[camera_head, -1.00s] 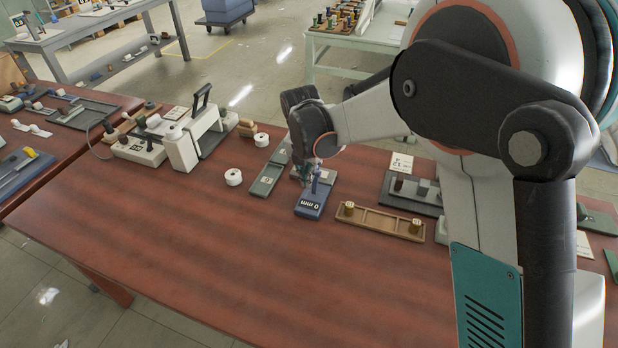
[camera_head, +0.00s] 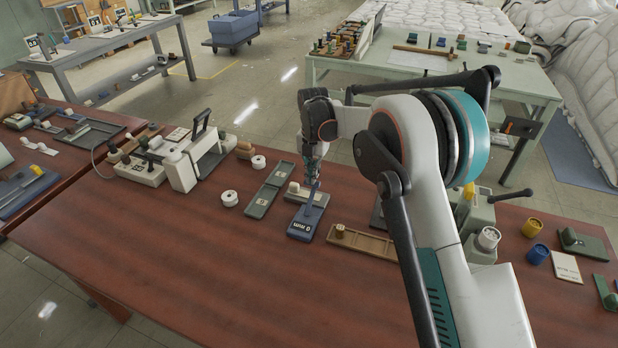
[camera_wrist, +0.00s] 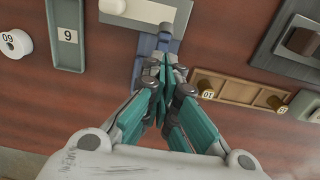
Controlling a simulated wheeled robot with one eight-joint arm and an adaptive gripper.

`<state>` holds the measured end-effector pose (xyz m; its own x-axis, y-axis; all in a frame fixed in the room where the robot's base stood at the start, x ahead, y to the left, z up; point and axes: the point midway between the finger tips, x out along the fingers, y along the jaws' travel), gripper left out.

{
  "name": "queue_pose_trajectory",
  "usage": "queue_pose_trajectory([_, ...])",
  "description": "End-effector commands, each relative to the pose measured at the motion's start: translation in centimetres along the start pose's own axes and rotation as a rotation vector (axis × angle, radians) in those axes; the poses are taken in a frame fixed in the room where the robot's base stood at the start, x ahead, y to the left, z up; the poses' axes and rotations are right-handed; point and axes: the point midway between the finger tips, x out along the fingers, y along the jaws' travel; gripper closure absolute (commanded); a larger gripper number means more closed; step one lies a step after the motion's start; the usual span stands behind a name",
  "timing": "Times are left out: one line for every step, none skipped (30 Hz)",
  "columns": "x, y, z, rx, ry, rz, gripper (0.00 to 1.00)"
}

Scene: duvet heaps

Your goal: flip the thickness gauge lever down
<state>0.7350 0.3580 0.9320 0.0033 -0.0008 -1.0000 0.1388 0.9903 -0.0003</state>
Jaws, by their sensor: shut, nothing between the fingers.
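The thickness gauge (camera_head: 304,224) is a blue-grey block with a "0 mm" display on the wooden bench, and it shows partly in the wrist view (camera_wrist: 148,45). Its narrow blue lever (camera_head: 312,193) stands up from the far part of the gauge, slightly tilted. My gripper (camera_head: 313,178) is directly above the gauge at the lever's upper end, fingers pointing down. In the wrist view my gripper (camera_wrist: 163,75) is shut with nothing between the teal-linked fingers; they cover much of the gauge. I cannot tell whether they touch the lever.
White rolls (camera_head: 229,198) stand further left. The bench front is clear.

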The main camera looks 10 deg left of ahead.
Motion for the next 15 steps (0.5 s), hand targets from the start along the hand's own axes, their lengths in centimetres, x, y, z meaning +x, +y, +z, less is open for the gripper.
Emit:
queue_pose_trajectory([0.3, 0.0, 0.6, 0.002, 0.000, 0.000, 1.00])
queue_pose_trajectory([0.4, 0.0, 0.9, 0.002, 0.000, 0.000, 1.00])
queue_pose_trajectory([0.6, 0.0, 1.3, 0.001, 0.000, 0.000, 1.00])
queue_pose_trajectory([0.8, 0.0, 1.5, 0.001, 0.000, 0.000, 1.00])
queue_pose_trajectory([0.9, 0.0, 1.8, 0.001, 0.000, 0.000, 1.00])
queue_pose_trajectory([1.2, 0.0, 2.1, 0.000, 0.000, 0.000, 1.00])
queue_pose_trajectory([1.3, 0.0, 2.3, 0.000, 0.000, 0.000, 1.00])
queue_pose_trajectory([1.5, 0.0, 2.5, 0.000, 0.000, 0.000, 1.00])
queue_pose_trajectory([1.7, 0.0, 2.8, 0.000, 0.000, 0.000, 1.00])
queue_pose_trajectory([1.9, 0.0, 3.0, 0.000, 0.000, 0.000, 1.00])
queue_pose_trajectory([2.1, 0.0, 3.1, 0.000, 0.000, 0.000, 1.00])
queue_pose_trajectory([2.3, 0.0, 3.4, 0.000, 0.000, 0.000, 1.00])
queue_pose_trajectory([2.5, 0.0, 3.5, 0.000, 0.000, 0.000, 1.00])
queue_pose_trajectory([2.6, 0.0, 3.7, 0.000, 0.000, 0.000, 1.00])
queue_pose_trajectory([2.9, 0.0, 3.9, 0.000, 0.000, 0.000, 1.00])
